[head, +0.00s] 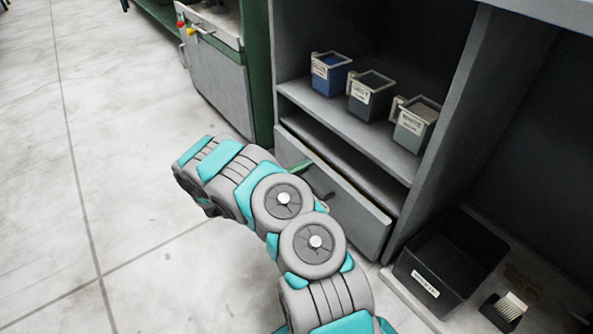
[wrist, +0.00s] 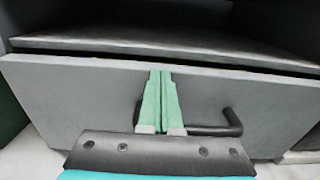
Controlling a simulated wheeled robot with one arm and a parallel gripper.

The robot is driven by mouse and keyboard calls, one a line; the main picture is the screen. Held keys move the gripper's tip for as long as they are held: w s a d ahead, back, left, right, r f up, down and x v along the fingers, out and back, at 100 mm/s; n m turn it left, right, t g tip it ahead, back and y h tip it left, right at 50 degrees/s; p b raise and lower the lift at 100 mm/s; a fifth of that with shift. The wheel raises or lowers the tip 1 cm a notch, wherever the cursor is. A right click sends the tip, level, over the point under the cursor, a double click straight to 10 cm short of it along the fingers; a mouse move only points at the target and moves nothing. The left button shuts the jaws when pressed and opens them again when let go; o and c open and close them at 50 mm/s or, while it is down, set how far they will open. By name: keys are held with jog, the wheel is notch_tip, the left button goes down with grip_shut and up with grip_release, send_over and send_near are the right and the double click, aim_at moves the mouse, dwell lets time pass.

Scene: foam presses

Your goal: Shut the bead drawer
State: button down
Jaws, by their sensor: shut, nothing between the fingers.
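The bead drawer (head: 352,207) is a grey drawer low in the grey cabinet, and its front stands a little out from the cabinet. In the wrist view the drawer front (wrist: 85,95) fills the middle, with a dark gap above its top edge. A black bar handle (wrist: 228,122) sits on the front, right of the fingers. My gripper (wrist: 161,75) is shut and empty, its green fingers together in front of the drawer face near the top edge. I cannot tell whether the tips touch it. In the head view my arm hides most of the gripper and part of the drawer front.
Several labelled bins, among them a blue one (head: 331,73), stand on the shelf (head: 300,95) above the drawer. A grey-green machine (head: 220,85) stands behind left. The floor at left is clear.

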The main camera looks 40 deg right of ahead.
jog(key=shift+w+d, duration=0.15)
jog(key=shift+d, duration=0.45)
jog(key=shift+r, duration=0.1)
jog(key=a+p, duration=0.2)
jog(key=a, duration=1.2)
jog(key=s+d+r+m+g+y+p, duration=0.15)
jog(key=s+r+m+g+y, duration=0.35)
jog(key=s+r, duration=0.55)
jog(key=s+d+r+m+g+y+p, duration=0.1)
jog(key=s+r+m+g+y+p, duration=0.15)
jog(key=s+r+m, duration=0.8)
jog(key=s+a+r+m+t+y+p, duration=0.1)
jog(key=s+a+r+t+y+p, duration=0.1)
jog(key=s+a+r+y, duration=0.3)
jog(key=s+a+r+m+t+y+p, duration=0.2)
jog(key=s+a+r+y+p, duration=0.3)
jog(key=s+a, duration=0.6)
jog(key=a+r+t, duration=0.1)
jog(key=a+r, duration=0.1)
jog(key=a, duration=0.2)
jog(key=shift+s+a, duration=0.25)
jog(key=shift+a, duration=0.15)
